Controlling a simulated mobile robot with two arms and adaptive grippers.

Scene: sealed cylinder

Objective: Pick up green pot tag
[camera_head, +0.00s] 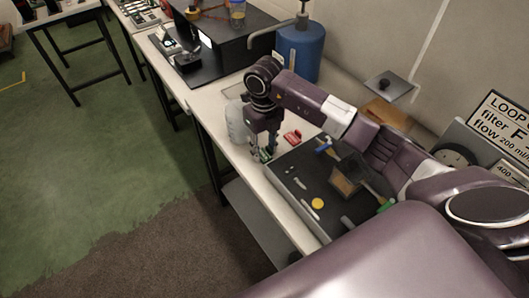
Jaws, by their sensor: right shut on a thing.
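My right gripper (264,153) points down at the front part of the pale bench, just beyond the dark tray. It is shut on a small green piece, the green pot tag (267,156), which shows only partly between and beside the fingertips. I cannot tell whether the tag still touches the bench. My left gripper is not in view.
A red item (292,137) lies right of the gripper. A pale jug (238,122) stands close behind it. The dark tray (287,181) holds small items and a yellow disc (318,203). A blue cylinder (299,53) stands at the back.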

